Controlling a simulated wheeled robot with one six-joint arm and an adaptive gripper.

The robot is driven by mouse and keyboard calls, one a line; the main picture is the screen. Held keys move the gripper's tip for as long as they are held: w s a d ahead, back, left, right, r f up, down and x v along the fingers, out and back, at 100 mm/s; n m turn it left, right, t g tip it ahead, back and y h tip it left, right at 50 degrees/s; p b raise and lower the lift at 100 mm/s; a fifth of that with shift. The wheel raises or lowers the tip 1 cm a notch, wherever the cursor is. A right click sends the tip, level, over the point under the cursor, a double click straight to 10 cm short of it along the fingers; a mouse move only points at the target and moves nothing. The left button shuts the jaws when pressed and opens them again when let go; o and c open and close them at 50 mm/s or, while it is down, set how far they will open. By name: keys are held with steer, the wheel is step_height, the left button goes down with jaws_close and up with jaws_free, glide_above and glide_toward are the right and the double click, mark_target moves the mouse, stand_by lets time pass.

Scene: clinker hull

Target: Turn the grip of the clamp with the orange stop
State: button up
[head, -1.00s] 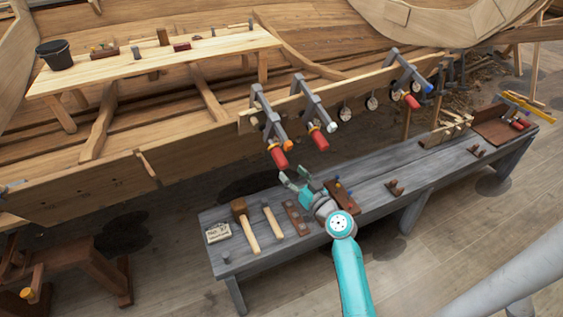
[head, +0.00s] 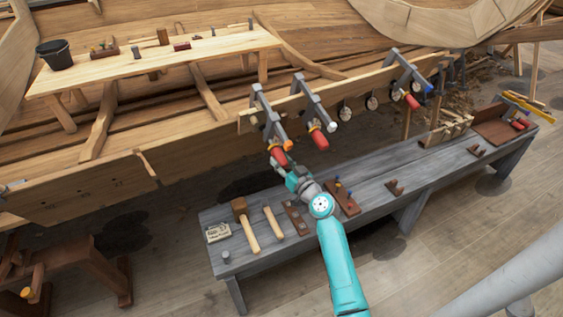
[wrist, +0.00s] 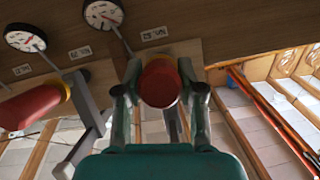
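The clamp with the orange stop (head: 288,145) is the leftmost of three on the plank, its red grip (head: 278,156) pointing down toward the bench. My gripper (head: 277,166) reaches up to this grip from below. In the wrist view the round end of a red grip (wrist: 160,84) sits between my two fingers (wrist: 160,75), which are drawn in close on both sides and appear shut on it.
A second clamp with a red grip (head: 318,138) and white stop hangs just to the right, and a blue-stopped clamp (head: 411,82) is farther right. A neighbouring red grip (wrist: 30,107) shows at left in the wrist view. The grey bench (head: 375,185) below holds mallets and blocks.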

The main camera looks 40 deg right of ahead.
steer(key=c, duration=0.3)
steer(key=m+y, duration=0.2)
steer(key=shift+m+t+y, duration=0.3)
steer(key=shift+t, duration=0.1)
steer(key=shift+m+t+y, duration=0.4)
steer(key=shift+m+y, duration=0.6)
steer(key=shift+m, duration=0.2)
steer(key=o, duration=1.1)
